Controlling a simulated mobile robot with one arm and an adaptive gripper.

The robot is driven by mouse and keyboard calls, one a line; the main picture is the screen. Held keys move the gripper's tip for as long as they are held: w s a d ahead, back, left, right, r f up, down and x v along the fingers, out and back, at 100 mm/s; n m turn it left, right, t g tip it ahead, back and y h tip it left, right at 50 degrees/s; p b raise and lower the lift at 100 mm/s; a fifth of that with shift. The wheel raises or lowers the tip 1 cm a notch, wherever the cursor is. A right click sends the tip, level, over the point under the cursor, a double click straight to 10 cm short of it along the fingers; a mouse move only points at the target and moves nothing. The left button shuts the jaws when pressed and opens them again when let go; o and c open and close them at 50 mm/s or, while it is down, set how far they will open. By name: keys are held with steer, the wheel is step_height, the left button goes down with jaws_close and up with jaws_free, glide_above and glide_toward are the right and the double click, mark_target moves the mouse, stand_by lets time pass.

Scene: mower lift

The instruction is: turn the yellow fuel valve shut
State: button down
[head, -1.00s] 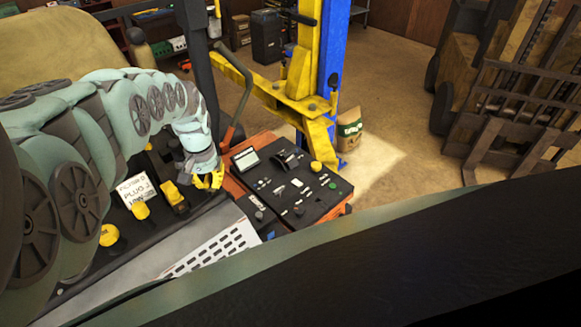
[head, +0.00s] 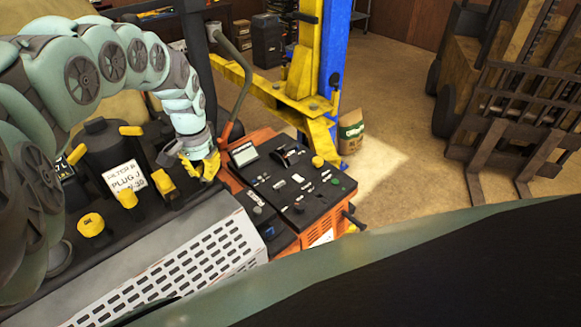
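Several yellow parts sit on the dark engine deck at the left. A yellow lever-like piece (head: 165,186) stands at the deck's right side, just left of my gripper; it may be the fuel valve, but I read no label on it. My gripper (head: 201,170) has yellow fingers pointing down over the deck's right end, near the orange machine. The fingers look spread, with nothing seen between them. The gripper appears apart from the yellow piece. Whatever lies directly under the fingers is hidden.
A yellow oil cap (head: 91,225), another yellow cap (head: 127,199) and a white label card (head: 124,180) are on the deck. A perforated pale panel (head: 190,272) lies in front. A black control panel (head: 290,182) is at right, with the yellow and blue lift post (head: 315,70) behind.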

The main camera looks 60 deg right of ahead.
mark_target(202, 163)
steer(key=m+b, duration=0.1)
steer(key=m, duration=0.1)
steer(key=m+b, duration=0.2)
steer(key=shift+f+m, duration=0.2)
steer(key=shift+m, duration=0.2)
steer(key=shift+r+m+b, duration=0.1)
steer(key=shift+m+b, duration=0.35)
steer(key=shift+m, duration=0.25)
steer(key=c, duration=1)
jaws_free()
steer(key=shift+r, duration=0.1)
step_height(202, 163, up, 11)
steer(key=shift+r, duration=0.5)
